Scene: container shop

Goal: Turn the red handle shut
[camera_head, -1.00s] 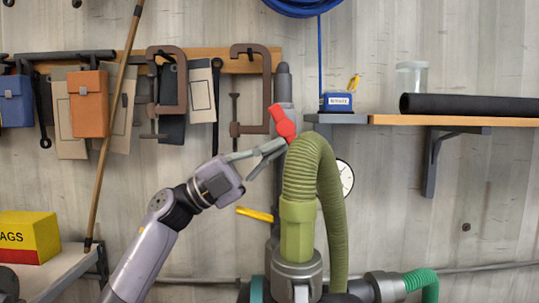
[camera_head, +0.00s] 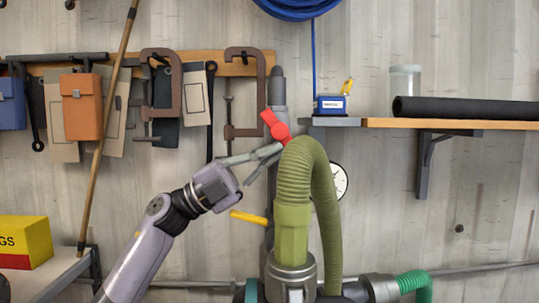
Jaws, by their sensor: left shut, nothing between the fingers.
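The red handle (camera_head: 275,126) sits on a grey vertical pipe (camera_head: 277,92) in the middle of the view. It is tilted, with its upper end to the left and its lower end to the right. My left gripper (camera_head: 280,151) comes in from the lower left. Its fingers meet at the tips and hold nothing. The tips are at the lower end of the red handle, and I cannot tell whether they touch it. My right gripper is not in view.
A green ribbed hose (camera_head: 322,172) arches close to the right of my gripper and hides part of the pipe. A yellow lever (camera_head: 249,217) is below it. Clamps (camera_head: 161,97) and pouches hang on the left wall. A shelf (camera_head: 450,124) juts out at right.

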